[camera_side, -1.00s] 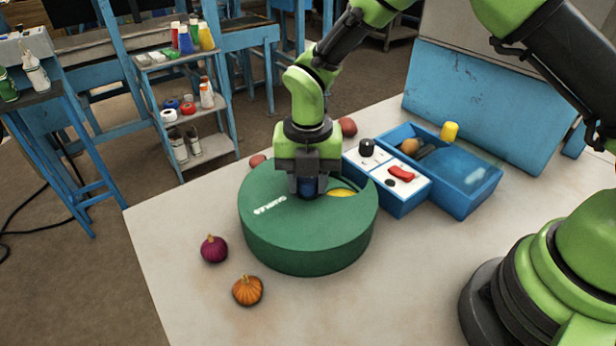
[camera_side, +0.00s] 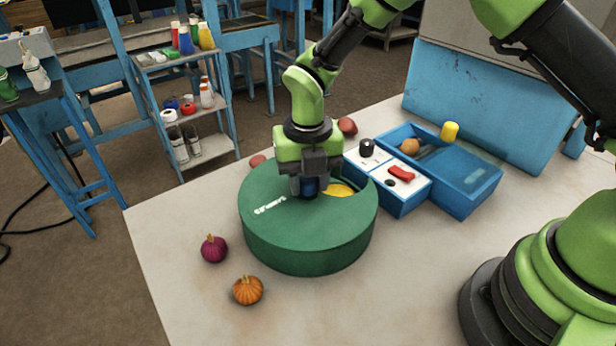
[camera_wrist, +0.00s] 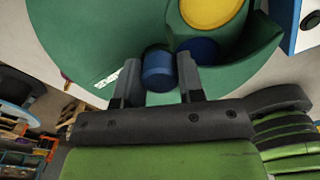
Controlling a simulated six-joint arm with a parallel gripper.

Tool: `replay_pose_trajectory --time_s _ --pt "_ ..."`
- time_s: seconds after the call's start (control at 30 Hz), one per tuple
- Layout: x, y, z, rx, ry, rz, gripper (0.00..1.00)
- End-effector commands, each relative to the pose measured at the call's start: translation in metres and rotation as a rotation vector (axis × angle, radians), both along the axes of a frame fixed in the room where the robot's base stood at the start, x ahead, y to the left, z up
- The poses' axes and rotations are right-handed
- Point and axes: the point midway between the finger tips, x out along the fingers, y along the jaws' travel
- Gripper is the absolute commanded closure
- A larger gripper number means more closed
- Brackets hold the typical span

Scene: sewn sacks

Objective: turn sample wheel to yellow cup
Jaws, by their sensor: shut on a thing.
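The sample wheel (camera_side: 300,240) is a green round drum on the pale table with white lettering on top. Its top has a cut-out at the back right, where a yellow cup (camera_side: 340,190) shows. In the wrist view the yellow cup (camera_wrist: 210,8) fills much of the opening, and a dark blue round shape (camera_wrist: 203,48) shows in the part nearer the knob. My gripper (camera_side: 309,187) points down over the wheel's middle, shut on the blue knob (camera_wrist: 158,70), with one finger on each side of it.
A blue tray (camera_side: 480,190) with a white control panel (camera_side: 402,183) stands close right of the wheel. A yellow cylinder (camera_side: 450,131) is behind it. A purple (camera_side: 214,249) and an orange (camera_side: 248,290) sewn sack lie at front left. Reddish ones (camera_side: 347,127) lie behind.

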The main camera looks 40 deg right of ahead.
Motion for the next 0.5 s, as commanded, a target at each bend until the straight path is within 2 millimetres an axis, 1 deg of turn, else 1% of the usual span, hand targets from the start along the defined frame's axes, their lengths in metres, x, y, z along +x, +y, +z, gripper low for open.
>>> replay_pose_trajectory --time_s 0.03,0.07,0.1,0.13,0.37,0.5 --pt "0.0005 -0.0007 -0.0003 0.000 -0.001 0.000 0.58" --pt "0.0005 -0.0007 -0.0003 0.000 -0.001 0.000 0.51" --pt "0.0004 -0.0005 -0.0003 0.000 -0.001 -0.001 0.42" --pt "0.0004 -0.0005 -0.0003 0.000 -0.001 -0.001 0.39" --pt "0.0002 -0.0002 0.0000 0.000 -0.001 -0.001 0.39" --pt "0.0009 0.0000 0.0082 0.001 -0.004 0.000 0.39"
